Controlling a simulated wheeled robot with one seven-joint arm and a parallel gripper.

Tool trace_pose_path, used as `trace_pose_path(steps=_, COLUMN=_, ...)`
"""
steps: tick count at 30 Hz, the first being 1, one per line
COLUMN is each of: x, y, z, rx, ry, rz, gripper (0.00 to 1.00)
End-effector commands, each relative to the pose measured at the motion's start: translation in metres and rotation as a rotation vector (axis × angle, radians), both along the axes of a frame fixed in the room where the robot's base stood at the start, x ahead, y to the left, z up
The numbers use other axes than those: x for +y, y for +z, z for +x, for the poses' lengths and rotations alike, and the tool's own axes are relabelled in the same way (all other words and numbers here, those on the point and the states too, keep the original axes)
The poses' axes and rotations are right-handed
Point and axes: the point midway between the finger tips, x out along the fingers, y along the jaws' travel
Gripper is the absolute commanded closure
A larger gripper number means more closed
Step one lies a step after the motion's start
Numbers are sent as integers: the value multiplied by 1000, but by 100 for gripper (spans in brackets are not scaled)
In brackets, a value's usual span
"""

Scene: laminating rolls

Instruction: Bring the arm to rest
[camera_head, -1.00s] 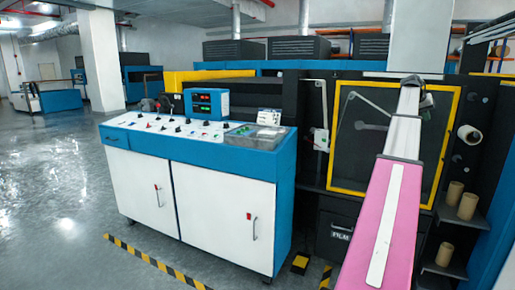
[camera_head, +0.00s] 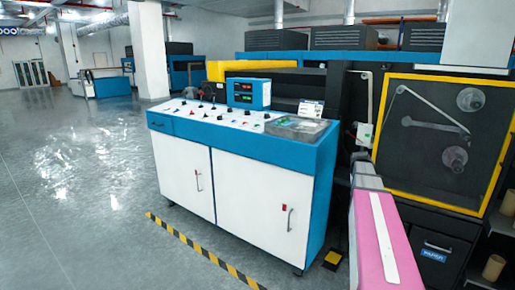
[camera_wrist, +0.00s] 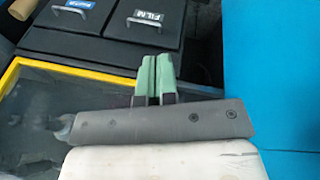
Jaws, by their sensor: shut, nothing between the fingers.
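My gripper (camera_wrist: 152,78) shows in the wrist view with its two green fingers pressed together and nothing between them. It is in front of a dark cabinet with two handled drawers, the paper drawer (camera_wrist: 62,22) and the film drawer (camera_wrist: 140,24). My arm (camera_head: 382,238), pink and white, rises from the bottom right of the head view, its far part low beside the console's right end. I cannot make out the gripper itself in the head view.
The blue and white control console (camera_head: 245,165) stands just left of my arm. The yellow-framed machine window (camera_head: 445,140) is to its right. A blue panel (camera_wrist: 270,70) fills the right of the wrist view. Open grey floor (camera_head: 80,200) lies at the left.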

Motion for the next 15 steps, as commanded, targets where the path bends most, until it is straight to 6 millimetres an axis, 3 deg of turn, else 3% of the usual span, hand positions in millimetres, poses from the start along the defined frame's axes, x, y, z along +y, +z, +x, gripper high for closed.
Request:
trace_pose_path(steps=1, x=32, y=-19, z=-17, rx=14, ry=31, rz=21, gripper=100)
trace_pose_path(steps=5, x=100, y=-60, z=-46, rx=43, ry=105, rz=77, gripper=100)
trace_pose_path(steps=9, x=170, y=-100, z=-89, rx=80, ry=182, rz=136, gripper=100)
trace_pose_path(steps=15, x=249, y=-142, z=-153, rx=132, ry=274, rz=210, gripper=100)
